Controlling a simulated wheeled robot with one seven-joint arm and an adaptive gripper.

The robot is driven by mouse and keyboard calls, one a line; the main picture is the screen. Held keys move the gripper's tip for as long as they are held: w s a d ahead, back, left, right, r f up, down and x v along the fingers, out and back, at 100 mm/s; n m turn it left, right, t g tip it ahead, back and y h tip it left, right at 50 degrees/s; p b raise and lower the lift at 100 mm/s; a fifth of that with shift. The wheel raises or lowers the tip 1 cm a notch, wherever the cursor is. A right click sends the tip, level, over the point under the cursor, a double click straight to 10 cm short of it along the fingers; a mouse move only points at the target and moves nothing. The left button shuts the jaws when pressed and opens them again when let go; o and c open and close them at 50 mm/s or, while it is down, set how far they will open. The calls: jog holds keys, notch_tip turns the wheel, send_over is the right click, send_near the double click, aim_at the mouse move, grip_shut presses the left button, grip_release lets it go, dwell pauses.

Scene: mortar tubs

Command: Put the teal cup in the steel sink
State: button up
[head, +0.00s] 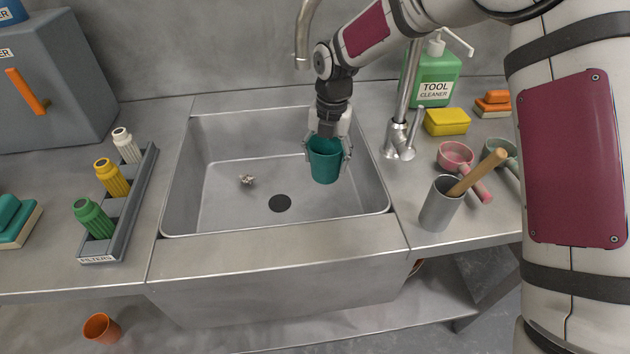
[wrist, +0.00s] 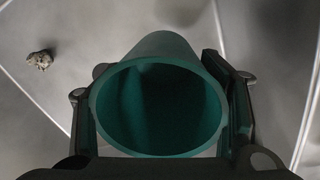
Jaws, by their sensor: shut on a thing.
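The teal cup (head: 324,164) is held upright by my gripper (head: 327,150) over the right part of the steel sink (head: 275,232). The gripper's fingers press on both sides of the cup near its rim. In the wrist view the open mouth of the cup (wrist: 160,108) faces the camera and looks empty, with the fingers of my gripper (wrist: 160,115) on its left and right. The cup appears to hang above the basin floor; the exact gap beneath it is hard to tell.
A small grey lump (head: 247,179) lies in the basin left of the drain (head: 280,203). The faucet (head: 402,130) stands at the sink's right rear. A grey holder with a wooden handle (head: 440,205) is right of the sink; a filter rack (head: 122,215) is left. The basin's left half is mostly clear.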

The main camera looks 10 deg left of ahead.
aim_at(325, 176)
jog(key=shift+f+b, duration=0.3)
jog(key=shift+f, duration=2.85)
jog(key=shift+f, duration=0.1)
jog(key=o, duration=1.2)
jog(key=shift+d+r+p, duration=0.2)
jog(key=shift+r+p, duration=0.2)
jog(key=shift+r, duration=3.45)
jog(key=shift+r, duration=0.1)
